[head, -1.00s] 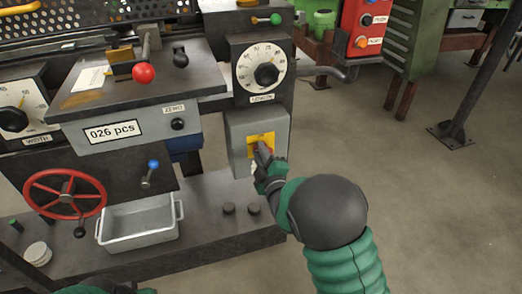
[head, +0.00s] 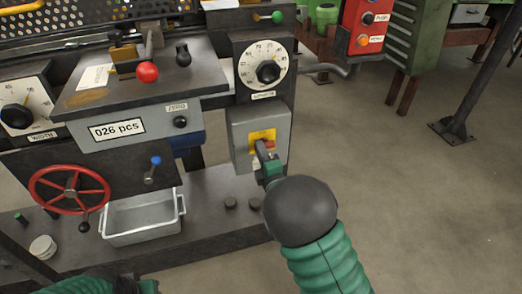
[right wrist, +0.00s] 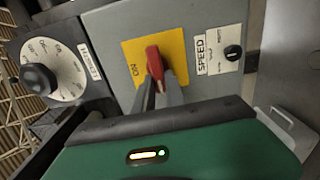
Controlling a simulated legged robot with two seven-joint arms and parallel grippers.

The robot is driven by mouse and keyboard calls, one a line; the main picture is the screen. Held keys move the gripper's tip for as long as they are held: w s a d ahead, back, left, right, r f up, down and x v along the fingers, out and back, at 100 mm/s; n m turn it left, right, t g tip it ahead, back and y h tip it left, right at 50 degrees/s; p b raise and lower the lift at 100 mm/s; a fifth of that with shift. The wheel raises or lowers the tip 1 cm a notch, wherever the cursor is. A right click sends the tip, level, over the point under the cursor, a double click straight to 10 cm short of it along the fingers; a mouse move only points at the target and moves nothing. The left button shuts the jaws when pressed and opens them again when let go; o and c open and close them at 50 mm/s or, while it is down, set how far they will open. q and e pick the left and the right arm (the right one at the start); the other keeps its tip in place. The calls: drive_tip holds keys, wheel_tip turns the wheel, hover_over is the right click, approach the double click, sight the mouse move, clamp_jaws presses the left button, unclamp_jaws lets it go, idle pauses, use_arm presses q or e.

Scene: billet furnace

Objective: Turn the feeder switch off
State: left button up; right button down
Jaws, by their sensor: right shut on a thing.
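The feeder switch has a red handle (right wrist: 153,62) on a yellow plate (right wrist: 181,44), set in a grey box. The word ON is printed at the plate's left side in the right wrist view. In the head view the yellow plate (head: 262,135) shows above my right gripper (head: 264,150), whose fingers partly hide the handle. My right gripper is shut on the red handle, with a finger on each side in the right wrist view (right wrist: 160,90). Part of my left arm shows at the bottom left of the head view, but its fingers do not.
A length dial (head: 263,65) is above the switch box. A SPEED label and small black knob (right wrist: 233,52) are beside the yellow plate. A red handwheel (head: 69,190), a grey tray (head: 142,222) and a blue-tipped lever (head: 154,168) are to the left. Open floor lies right.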

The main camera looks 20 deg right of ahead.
drive_tip(key=shift+s+a+f, duration=0.15)
drive_tip(key=shift+a+f, duration=0.1)
drive_tip(key=shift+f, duration=0.15)
drive_tip(key=c, duration=1.5)
unclamp_jaws()
drive_tip(key=shift+o, duration=0.6)
drive_tip(key=shift+r, duration=0.2)
drive_tip(key=shift+d, duration=0.1)
drive_tip(key=s+p, duration=1)
drive_tip(key=s, duration=0.6)
drive_tip(key=shift+s+d+p, duration=0.25)
drive_tip(key=shift+s+p, duration=0.1)
drive_tip(key=shift+p, duration=0.05)
